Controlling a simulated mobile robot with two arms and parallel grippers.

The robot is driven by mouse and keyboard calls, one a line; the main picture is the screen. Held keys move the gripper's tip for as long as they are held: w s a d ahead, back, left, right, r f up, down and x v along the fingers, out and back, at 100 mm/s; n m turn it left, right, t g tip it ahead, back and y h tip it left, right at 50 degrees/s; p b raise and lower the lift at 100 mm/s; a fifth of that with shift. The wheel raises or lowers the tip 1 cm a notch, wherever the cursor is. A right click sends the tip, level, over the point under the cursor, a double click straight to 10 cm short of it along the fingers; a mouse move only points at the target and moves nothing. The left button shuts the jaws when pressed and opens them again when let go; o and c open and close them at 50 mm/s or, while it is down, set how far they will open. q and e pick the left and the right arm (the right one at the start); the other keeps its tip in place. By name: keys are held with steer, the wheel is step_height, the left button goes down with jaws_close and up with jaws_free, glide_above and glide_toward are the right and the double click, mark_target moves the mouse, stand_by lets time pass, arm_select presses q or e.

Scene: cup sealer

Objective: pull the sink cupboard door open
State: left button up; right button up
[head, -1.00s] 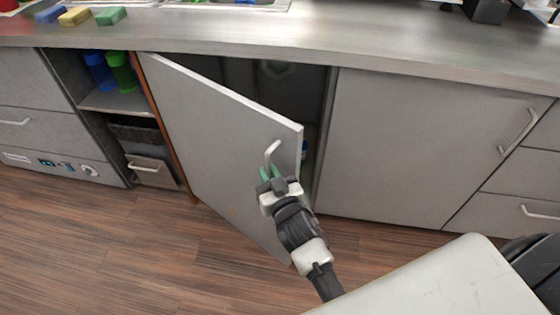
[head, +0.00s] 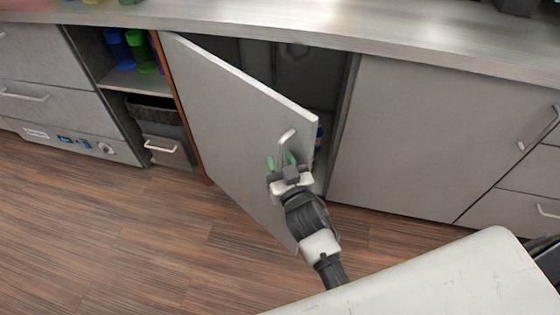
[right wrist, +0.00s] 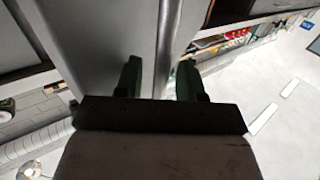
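The sink cupboard door (head: 235,120) is a grey panel hinged at its left edge. It stands partly open, swung out toward me, with the dark cupboard inside (head: 292,65) showing behind it. Its bar handle (head: 284,146) is near the free right edge. My right gripper (head: 281,161) is at the lower end of the handle, with its green fingers apart. In the right wrist view the fingers (right wrist: 158,80) stand on either side of the handle bar (right wrist: 168,35), with visible gaps, so they do not clamp it. My left gripper is not in view.
A closed grey door (head: 430,140) is to the right of the opening. An open shelf with blue and green cups (head: 145,60) and a bin (head: 160,125) are on the left. The counter (head: 330,25) runs above. The wood floor (head: 120,220) in front is clear.

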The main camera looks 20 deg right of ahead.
steer(key=s, duration=1)
steer(key=shift+s+d, duration=0.25)
steer(key=shift+s, duration=0.15)
